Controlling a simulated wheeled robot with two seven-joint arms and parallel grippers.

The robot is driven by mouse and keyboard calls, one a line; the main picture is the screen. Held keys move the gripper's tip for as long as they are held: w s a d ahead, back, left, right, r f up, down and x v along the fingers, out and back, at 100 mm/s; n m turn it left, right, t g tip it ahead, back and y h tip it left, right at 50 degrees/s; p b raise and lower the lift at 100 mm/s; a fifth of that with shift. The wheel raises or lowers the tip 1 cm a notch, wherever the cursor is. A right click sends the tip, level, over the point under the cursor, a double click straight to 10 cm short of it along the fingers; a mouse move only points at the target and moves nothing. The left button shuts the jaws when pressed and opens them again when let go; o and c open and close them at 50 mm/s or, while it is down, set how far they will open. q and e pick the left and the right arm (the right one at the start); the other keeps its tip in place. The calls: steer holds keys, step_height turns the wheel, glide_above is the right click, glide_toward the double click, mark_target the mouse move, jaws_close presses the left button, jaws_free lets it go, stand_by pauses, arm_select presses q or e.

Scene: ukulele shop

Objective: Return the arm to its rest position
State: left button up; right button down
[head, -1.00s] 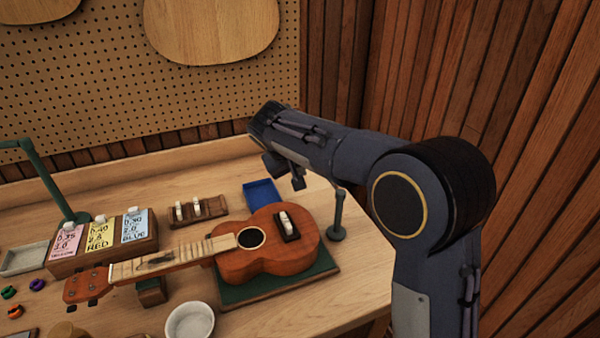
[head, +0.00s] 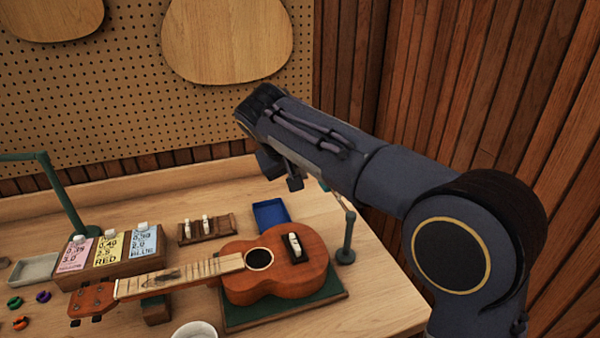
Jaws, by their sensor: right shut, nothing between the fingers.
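My right arm comes in from the right and reaches over the back right of the workbench. My right gripper (head: 280,172) hangs at the arm's far end, above the bench behind the ukulele (head: 277,283). Its fingers are partly hidden by the wrist; they look shut and hold nothing. The ukulele lies face up on a green mat (head: 283,313), its neck pointing left. My left gripper is out of view.
A blue tray (head: 271,214) and a dark green post (head: 346,245) stand near the right gripper. A wooden box with coloured cards (head: 109,247), a wooden rack (head: 206,229), a green lamp (head: 62,190) and a white bowl (head: 195,330) are on the bench. Wooden walls close off the right.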

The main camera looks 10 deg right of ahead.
steer(key=s+d+f+g+y, duration=0.1)
steer(key=s+d+f+y, duration=0.2)
steer(key=s+d, duration=0.3)
steer(key=s+d+f+y, duration=0.2)
steer(key=s+d+f, duration=0.15)
steer(key=s, duration=0.55)
steer(key=s+a+f+m+y, duration=0.1)
steer(key=s+f, duration=0.2)
steer(key=s, duration=0.5)
steer(key=s+a+f+m+t+y, duration=0.1)
steer(key=s+f, duration=0.3)
steer(key=s, duration=0.5)
steer(key=shift+a+m+y, duration=0.4)
steer(key=shift+a+y, duration=0.05)
steer(key=shift+y, duration=0.15)
